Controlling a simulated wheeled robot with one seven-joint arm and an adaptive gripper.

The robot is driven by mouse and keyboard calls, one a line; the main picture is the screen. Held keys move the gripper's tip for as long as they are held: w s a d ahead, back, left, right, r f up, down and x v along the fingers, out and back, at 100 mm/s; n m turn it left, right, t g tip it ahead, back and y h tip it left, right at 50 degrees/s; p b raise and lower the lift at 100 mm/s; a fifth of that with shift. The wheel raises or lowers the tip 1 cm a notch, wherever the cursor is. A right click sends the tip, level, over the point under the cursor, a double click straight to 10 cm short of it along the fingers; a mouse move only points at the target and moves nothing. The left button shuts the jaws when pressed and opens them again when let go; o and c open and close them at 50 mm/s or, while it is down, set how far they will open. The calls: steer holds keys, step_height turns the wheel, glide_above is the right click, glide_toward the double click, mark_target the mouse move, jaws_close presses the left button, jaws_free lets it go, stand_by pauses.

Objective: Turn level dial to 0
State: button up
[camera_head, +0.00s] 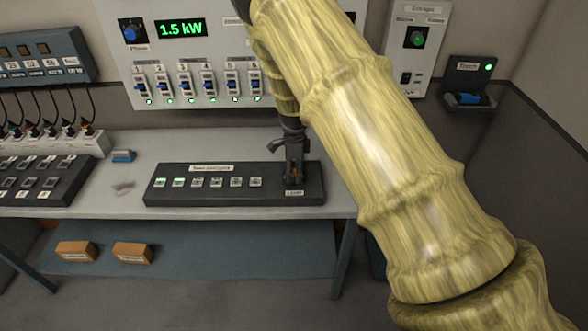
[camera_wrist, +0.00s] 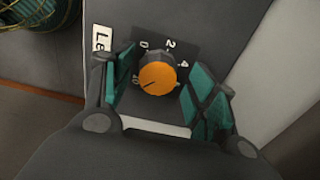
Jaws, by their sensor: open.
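The level dial (camera_wrist: 157,76) is an orange round knob in the wrist view, on a dark panel with white marks 0, 2 and 4 around its upper side. A dark line on the knob points to the lower left, near a mark that looks like 10. In the head view the dial (camera_head: 295,174) shows small at the right end of the black desk console (camera_head: 225,194), above a "Level" label. My gripper (camera_head: 291,151) is over it, pointing down. In the wrist view its teal-padded fingers (camera_wrist: 160,84) are open on both sides of the knob, with gaps visible.
A row of small buttons (camera_head: 218,182) lies left of the dial. A wall panel of several faders (camera_head: 200,82) with a 1.5 kW display (camera_head: 181,29) stands behind. A blue item (camera_head: 123,156) lies on the grey table (camera_head: 118,175). My arm hides much of the right side.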

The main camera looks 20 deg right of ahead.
steer(key=shift+s+r, duration=0.15)
steer(key=shift+c, duration=1)
steer(key=c, duration=0.8)
steer(key=shift+c, duration=0.2)
steer(key=shift+n, duration=0.3)
